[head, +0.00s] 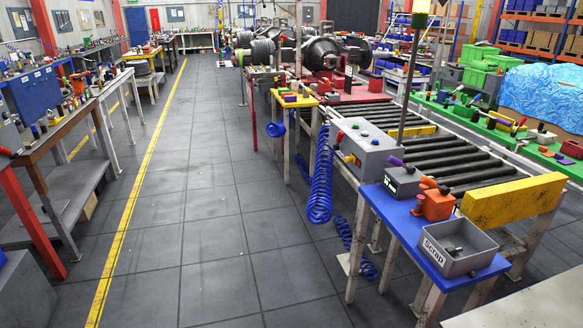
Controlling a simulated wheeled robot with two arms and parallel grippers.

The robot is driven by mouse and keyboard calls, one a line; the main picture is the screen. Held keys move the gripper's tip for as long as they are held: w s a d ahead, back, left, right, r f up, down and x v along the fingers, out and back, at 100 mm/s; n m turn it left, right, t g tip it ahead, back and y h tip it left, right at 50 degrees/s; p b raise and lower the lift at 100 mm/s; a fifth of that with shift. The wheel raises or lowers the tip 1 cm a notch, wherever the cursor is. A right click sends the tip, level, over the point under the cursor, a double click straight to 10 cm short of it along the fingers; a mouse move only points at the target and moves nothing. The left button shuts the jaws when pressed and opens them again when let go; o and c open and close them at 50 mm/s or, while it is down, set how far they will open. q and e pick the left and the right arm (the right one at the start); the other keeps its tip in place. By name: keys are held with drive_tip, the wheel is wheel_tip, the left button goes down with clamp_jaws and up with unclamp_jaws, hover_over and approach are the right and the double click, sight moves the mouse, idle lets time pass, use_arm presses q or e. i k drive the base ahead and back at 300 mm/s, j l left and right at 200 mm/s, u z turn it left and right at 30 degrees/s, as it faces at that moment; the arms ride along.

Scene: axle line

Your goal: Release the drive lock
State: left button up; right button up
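A grey control box (370,142) stands at the near left side of the roller conveyor (440,152). It carries small coloured knobs or buttons, with a small red handle (340,137) at its left edge. I cannot tell which part is the drive lock. A large axle assembly (322,54) with dark wheel hubs sits at the far end of the line on a red carrier (350,92). Neither of my grippers is in view.
A blue-topped table (405,215) in front holds a grey scrap bin (458,248), an orange device (437,205) and a small grey box (402,181). A yellow end stop (512,200) closes the conveyor. Coiled blue hoses (320,185) hang beside it. The left aisle (190,200) is clear.

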sight(347, 159)
drive_tip(key=i+j+z, duration=0.1)
drive_tip(key=i+z, duration=0.2)
drive_tip(key=i+j+z, duration=0.3)
drive_tip(key=i, duration=0.2)
drive_tip(key=i+j+z, duration=0.3)
drive_tip(key=i+j, duration=1.65)
drive_tip(key=i, duration=0.15)
